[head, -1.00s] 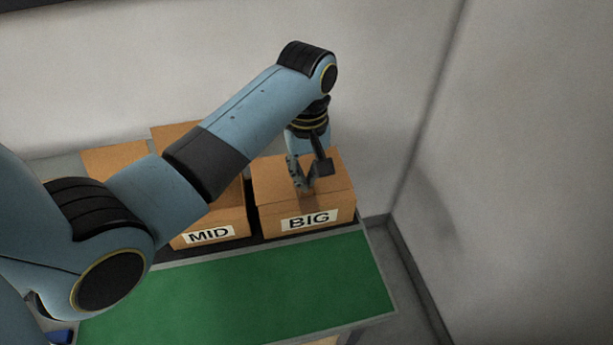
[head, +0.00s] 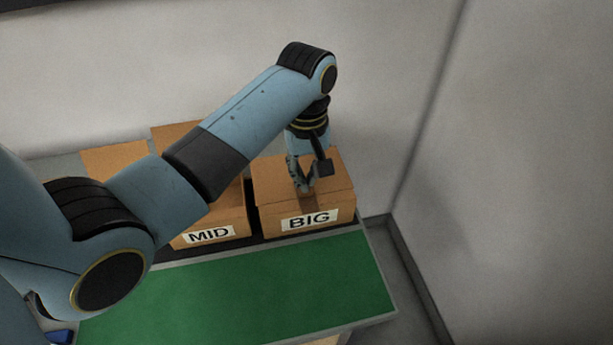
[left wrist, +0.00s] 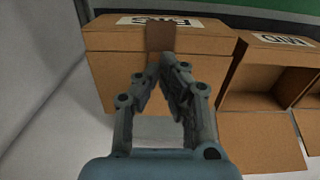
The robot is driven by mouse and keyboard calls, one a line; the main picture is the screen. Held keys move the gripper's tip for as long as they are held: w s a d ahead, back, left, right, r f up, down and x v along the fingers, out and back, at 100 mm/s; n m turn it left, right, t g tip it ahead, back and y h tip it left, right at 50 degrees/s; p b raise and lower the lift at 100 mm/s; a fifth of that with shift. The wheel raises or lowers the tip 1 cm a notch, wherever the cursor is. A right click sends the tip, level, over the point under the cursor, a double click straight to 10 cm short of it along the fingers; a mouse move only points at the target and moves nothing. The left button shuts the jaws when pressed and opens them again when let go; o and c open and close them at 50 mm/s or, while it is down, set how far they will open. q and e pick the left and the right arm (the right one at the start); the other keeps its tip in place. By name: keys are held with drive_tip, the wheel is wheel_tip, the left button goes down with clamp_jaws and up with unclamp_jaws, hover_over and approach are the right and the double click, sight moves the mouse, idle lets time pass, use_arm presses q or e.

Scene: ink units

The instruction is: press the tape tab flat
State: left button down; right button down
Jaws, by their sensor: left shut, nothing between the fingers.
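The closed cardboard box labelled BIG (head: 335,185) stands at the right end of the row. A brown tape tab (left wrist: 160,36) runs on its top toward the label side in the left wrist view. In the head view the tape (head: 308,202) shows only as a darker strip, partly hidden by the fingers. My left gripper (head: 305,189) points down over the box top, shut and empty. In the left wrist view its fingertips (left wrist: 170,62) meet at the tape and overlap its end. I cannot tell whether they touch it. My right gripper is not in view.
The box labelled MID (head: 235,222) stands close to the left and is open in the left wrist view (left wrist: 270,78). Another box (head: 112,158) is further left, partly behind my arm. The green mat (head: 270,280) in front is clear. A wall rises behind.

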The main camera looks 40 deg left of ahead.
use_arm(q)
drive_tip(key=shift+f, duration=0.1)
idle(0.6)
drive_tip(key=shift+f, duration=0.9)
drive_tip(key=shift+r, duration=0.4)
wheel_tip(320, 180, up, 7)
drive_tip(key=p, duration=0.1)
drive_tip(key=shift+r, duration=0.15)
